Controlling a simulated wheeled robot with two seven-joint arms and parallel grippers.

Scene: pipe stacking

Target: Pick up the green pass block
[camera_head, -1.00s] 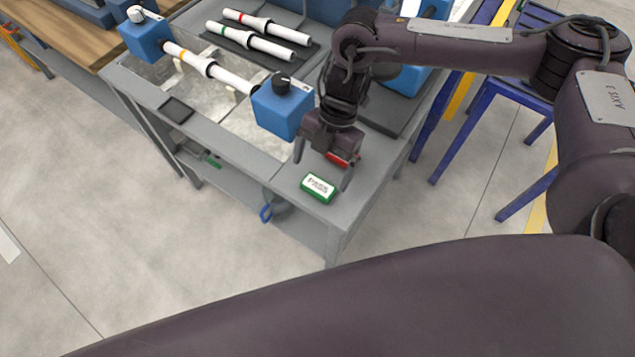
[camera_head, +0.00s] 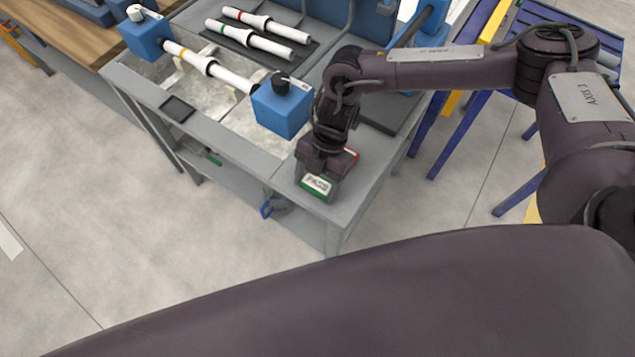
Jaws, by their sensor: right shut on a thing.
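The green pass block (camera_head: 315,186) has a white top with dark lettering and sits at the front corner of the grey workbench (camera_head: 338,212). My right gripper (camera_head: 317,187) is down at the block from above, shut on it with the fingers at its sides. I cannot tell whether the block still touches the bench. Part of a red block (camera_head: 351,155) shows just behind my right gripper; the rest of it is hidden. My left gripper is not in view.
A blue clamp block (camera_head: 281,110) with a black knob stands left of my gripper and holds a white pipe (camera_head: 232,78). White pipes with red and green bands (camera_head: 265,25) lie behind. A small dark tray (camera_head: 177,108) is at the bench's left edge. Blue-legged stands (camera_head: 470,120) are at right.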

